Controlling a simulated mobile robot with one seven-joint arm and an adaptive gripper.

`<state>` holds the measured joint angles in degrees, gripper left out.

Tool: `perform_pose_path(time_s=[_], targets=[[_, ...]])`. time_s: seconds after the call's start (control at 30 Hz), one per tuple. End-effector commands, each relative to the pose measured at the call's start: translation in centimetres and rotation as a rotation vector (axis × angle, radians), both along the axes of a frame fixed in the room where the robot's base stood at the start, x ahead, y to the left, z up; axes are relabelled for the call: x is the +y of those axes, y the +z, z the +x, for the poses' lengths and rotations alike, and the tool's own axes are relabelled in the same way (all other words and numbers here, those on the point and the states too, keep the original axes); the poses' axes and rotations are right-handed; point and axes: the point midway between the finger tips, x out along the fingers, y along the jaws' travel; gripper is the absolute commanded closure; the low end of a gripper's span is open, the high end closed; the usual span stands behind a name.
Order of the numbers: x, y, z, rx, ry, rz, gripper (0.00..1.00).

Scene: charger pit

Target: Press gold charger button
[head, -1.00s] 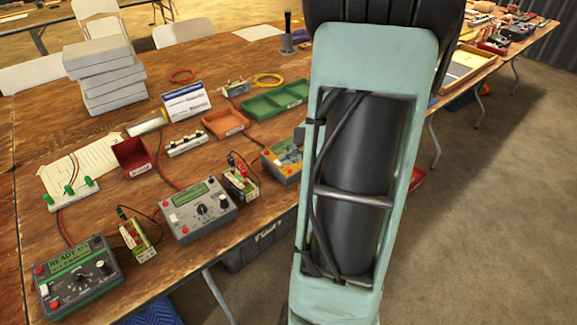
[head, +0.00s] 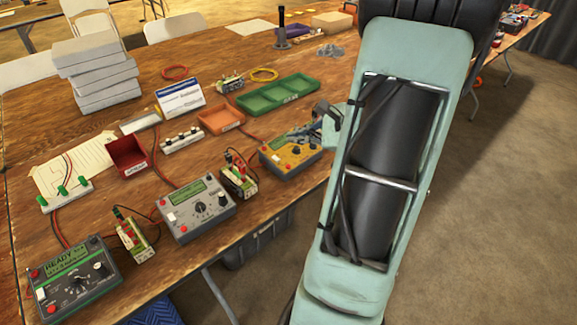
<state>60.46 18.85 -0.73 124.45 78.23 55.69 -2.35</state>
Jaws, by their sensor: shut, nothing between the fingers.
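The gold charger (head: 278,158) sits on the wooden table, left of my arm, with a small screen, a dark knob and a red button (head: 276,142) on its face. Its right part is partly covered by my gripper. My gripper (head: 304,136) is dark grey, shut and empty, over the right part of the gold charger's face. Whether its tips touch the charger, I cannot tell. A grey charger (head: 196,212) and a green charger (head: 70,283) with a lit READY screen stand further left along the table edge.
Battery packs (head: 238,178) with wires stand between the chargers. Behind are a green tray (head: 277,97), an orange tray (head: 221,121), a red bin (head: 126,157) and stacked grey boxes (head: 97,75). A black post (head: 281,28) stands at the back. Open floor lies right.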

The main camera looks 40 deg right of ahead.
Motion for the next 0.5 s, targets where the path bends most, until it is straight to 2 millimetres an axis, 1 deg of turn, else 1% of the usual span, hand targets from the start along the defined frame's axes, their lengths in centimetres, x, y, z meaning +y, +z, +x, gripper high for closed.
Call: perform_pose_path(time_s=[0.27, 0.5], targets=[[0.1, -2.8, 0.4, 0.001, 0.001, 0.002, 1.0], [0.1, -6.3, 1.0, 0.001, 0.0, 0.001, 1.0]])
